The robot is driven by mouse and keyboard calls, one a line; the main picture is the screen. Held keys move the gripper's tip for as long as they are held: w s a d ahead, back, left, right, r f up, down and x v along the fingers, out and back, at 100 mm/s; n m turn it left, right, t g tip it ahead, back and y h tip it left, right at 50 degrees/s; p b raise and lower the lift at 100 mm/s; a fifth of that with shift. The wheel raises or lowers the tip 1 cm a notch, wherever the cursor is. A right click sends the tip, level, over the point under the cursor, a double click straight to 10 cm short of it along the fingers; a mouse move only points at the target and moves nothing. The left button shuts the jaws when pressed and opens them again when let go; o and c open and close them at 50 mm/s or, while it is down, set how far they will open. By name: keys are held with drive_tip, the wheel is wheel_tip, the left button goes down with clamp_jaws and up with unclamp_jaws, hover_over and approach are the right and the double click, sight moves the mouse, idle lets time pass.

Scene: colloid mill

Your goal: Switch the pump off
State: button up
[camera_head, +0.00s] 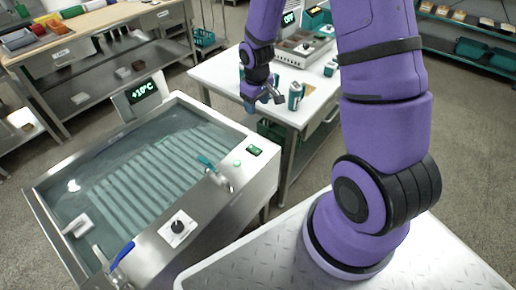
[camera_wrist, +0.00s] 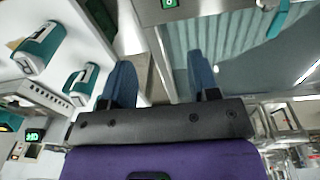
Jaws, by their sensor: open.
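A steel water bath (camera_head: 265,172) stands at the left centre in the head view, full of water over a ribbed bottom. A green-lit dark switch (camera_head: 254,150) sits on its rim at the right corner. A small green light (camera_head: 237,162) is beside it, and a black knob (camera_head: 178,226) is on the front. My gripper (camera_head: 268,97) is above the white table's near edge, behind and apart from the bath. In the wrist view my gripper (camera_wrist: 160,75) has its two blue fingers spread with nothing between them. The green-lit switch (camera_wrist: 170,4) shows at the top edge, beyond the fingertips.
A display reading +10°C (camera_head: 142,92) stands behind the bath. A teal-handled valve (camera_head: 215,172) and a blue handle (camera_head: 120,257) are on the rim. Teal-and-white containers (camera_head: 296,96) stand on the white table (camera_head: 222,76) close to my gripper. Floor shows between table and bath.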

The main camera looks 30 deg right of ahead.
hover_over(258, 151)
wheel_tip(258, 151, down, 11)
drive_tip(key=shift+n+g+y, duration=0.3)
drive_tip(key=shift+g, duration=0.1)
wheel_tip(258, 151, down, 10)
drive_tip(key=shift+f, duration=0.15)
